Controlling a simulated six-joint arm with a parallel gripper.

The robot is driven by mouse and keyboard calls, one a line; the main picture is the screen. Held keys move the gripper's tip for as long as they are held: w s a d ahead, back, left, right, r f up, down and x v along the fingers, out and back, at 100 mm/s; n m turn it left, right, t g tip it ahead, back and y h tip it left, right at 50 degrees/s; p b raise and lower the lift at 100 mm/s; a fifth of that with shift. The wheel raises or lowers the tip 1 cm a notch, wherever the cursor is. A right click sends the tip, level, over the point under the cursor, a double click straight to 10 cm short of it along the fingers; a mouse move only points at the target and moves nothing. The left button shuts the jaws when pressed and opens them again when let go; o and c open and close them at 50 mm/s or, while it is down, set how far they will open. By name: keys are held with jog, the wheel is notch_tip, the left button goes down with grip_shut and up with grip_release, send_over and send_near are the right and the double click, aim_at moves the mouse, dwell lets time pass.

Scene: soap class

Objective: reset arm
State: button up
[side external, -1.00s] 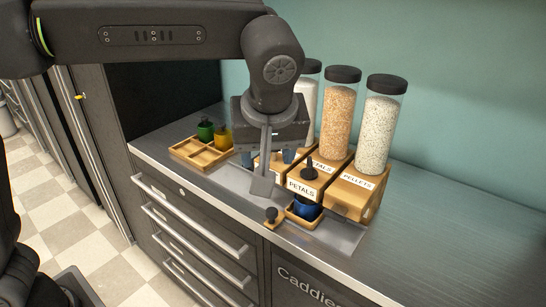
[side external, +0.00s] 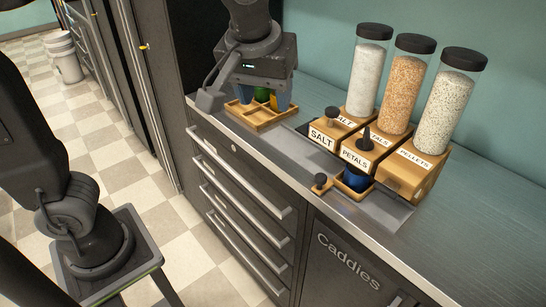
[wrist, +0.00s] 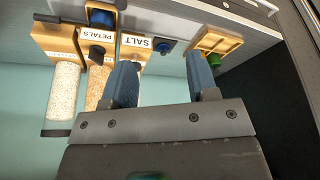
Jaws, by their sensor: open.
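My gripper (side external: 256,104) is open, pointing down above the wooden sectioned tray (side external: 250,119) at the left of the counter. A green cup (side external: 262,94) and a yellow cup (side external: 275,101) stand in the tray, partly behind my fingers. In the wrist view my gripper's blue fingers (wrist: 162,60) are spread with nothing between them. There the tray (wrist: 228,44) lies beyond the right finger, with the green cup (wrist: 214,60) beside that finger. A blue cup (side external: 355,178) sits in a wooden holder in front of the PETALS dispenser (side external: 356,157).
The SALT (side external: 321,137) and PELLETS (side external: 412,181) dispensers flank PETALS, with tall clear jars above. A small wooden block with a dark knob (side external: 320,184) lies near the counter's front edge. The counter's right side (side external: 480,200) is clear. A dark cabinet stands at left.

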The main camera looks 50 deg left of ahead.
jog(key=s+a+f+m+t+h, duration=0.1)
jog(key=s+a+f+m+t, duration=0.1)
jog(key=s+a+f+m, duration=0.3)
jog(key=s+a+f, duration=0.2)
jog(key=s+a, duration=0.2)
jog(key=s, duration=0.2)
jog(key=shift+s+f+m+h, duration=0.15)
jog(key=shift+f+m+h, duration=0.15)
jog(key=shift+m+h, duration=0.1)
